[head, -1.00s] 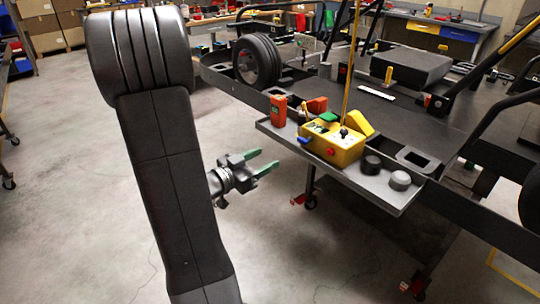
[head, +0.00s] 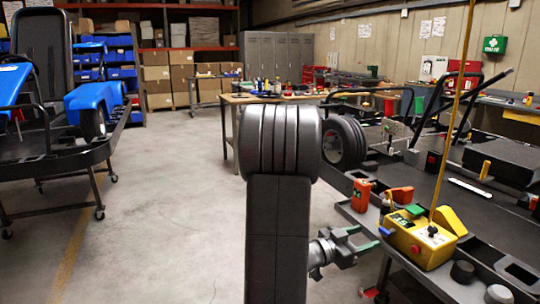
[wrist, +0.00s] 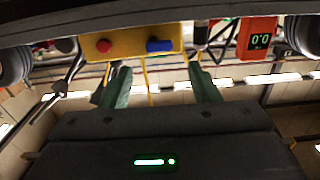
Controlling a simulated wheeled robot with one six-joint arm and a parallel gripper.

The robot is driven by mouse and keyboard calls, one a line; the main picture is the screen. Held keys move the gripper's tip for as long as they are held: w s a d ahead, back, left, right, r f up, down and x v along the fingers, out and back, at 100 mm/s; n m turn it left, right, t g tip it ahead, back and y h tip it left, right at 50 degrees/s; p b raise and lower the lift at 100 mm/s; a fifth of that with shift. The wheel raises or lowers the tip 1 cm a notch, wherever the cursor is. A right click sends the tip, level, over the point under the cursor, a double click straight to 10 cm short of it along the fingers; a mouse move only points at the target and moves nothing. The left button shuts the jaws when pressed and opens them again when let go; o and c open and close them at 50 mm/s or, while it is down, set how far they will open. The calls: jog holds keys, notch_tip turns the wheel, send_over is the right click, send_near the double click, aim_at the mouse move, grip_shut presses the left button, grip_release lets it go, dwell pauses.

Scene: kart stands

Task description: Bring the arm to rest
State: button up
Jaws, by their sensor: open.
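My gripper (head: 366,238) shows in the head view to the right of my dark arm link, at the left side of the kart's side tray (head: 395,252). Its green-tipped jaws are apart with nothing between them. In the wrist view my gripper (wrist: 158,88) has two green fingers spread wide and empty. Beyond them are the yellow control box (wrist: 120,42) with a red button and a blue switch, and an orange meter (wrist: 258,38) reading 0.0. My arm link hides part of the floor and the kart's near side in the head view.
The tray holds the yellow box (head: 412,242), an orange meter (head: 361,195) and dark round knobs. A thin yellow pole rises from the box. A workbench (head: 232,100) stands behind. Another kart with blue panels (head: 95,98) stands at left. The floor (head: 170,200) between is clear.

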aim_at(383, 231)
jog(key=x, duration=0.6)
jog(key=shift+d, duration=0.1)
